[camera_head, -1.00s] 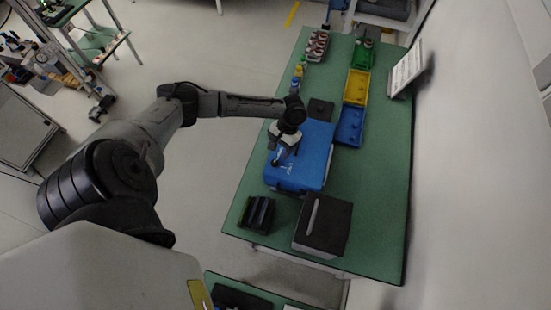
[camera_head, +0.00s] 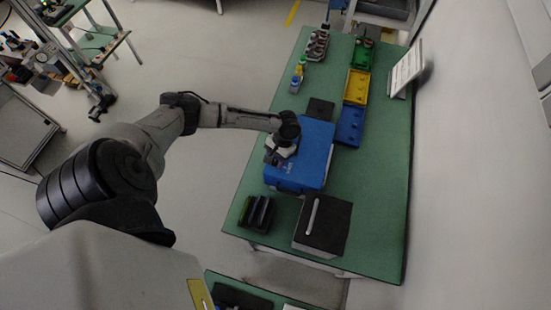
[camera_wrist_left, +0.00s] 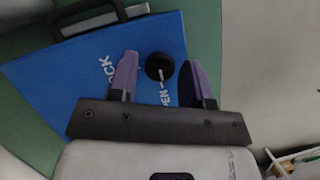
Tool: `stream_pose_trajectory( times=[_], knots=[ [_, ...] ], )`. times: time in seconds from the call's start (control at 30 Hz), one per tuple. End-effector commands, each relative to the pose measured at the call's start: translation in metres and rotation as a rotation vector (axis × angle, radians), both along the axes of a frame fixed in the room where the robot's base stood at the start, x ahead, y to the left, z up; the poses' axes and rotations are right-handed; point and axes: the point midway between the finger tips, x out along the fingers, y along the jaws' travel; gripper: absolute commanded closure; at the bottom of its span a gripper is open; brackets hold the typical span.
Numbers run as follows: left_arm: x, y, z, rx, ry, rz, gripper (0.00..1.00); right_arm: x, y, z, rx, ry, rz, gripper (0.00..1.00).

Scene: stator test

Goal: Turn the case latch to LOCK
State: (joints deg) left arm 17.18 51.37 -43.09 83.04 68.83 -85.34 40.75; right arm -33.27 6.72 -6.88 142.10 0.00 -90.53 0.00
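The blue case (camera_head: 313,168) lies on the green table. My left gripper (camera_head: 278,158) is over its left side in the head view, covering the latch there. In the left wrist view, the latch (camera_wrist_left: 159,66) is a round black knob with a white line on the blue case (camera_wrist_left: 60,85). The line points toward the OPEN lettering; the LOCK lettering is to its left. My left gripper (camera_wrist_left: 160,62) is open, with one finger on each side of the knob and visible gaps. Whether the fingertips reach knob depth is unclear. My right gripper is not in view.
A dark box (camera_head: 323,226) and a black holder (camera_head: 257,213) stand at the table's near end. Blue (camera_head: 350,127), yellow (camera_head: 357,87) and green (camera_head: 363,55) bins line the right side. Small bottles (camera_head: 296,80) stand behind the case. The table's right front is clear.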

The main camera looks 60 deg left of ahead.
Motion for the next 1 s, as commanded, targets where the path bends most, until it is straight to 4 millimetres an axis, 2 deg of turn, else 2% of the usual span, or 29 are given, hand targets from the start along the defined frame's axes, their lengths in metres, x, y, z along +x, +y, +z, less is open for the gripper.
stream_pose_trajectory(
  times=[0.03,0.3,0.4,0.67,1.0],
  knots=[
    [0.000,0.000,0.000,0.000,0.000,0.000,0.60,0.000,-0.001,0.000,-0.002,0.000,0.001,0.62],
    [0.000,0.000,0.000,0.000,0.000,0.000,0.86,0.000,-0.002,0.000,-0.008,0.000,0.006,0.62],
    [0.000,0.000,0.000,0.000,0.000,0.000,0.93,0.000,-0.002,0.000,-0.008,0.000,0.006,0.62],
    [0.000,-0.001,0.002,0.000,0.000,-0.043,0.93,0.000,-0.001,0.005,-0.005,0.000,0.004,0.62],
    [0.001,-0.003,0.004,-0.001,0.001,-0.295,0.93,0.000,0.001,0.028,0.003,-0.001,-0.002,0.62]
  ],
)
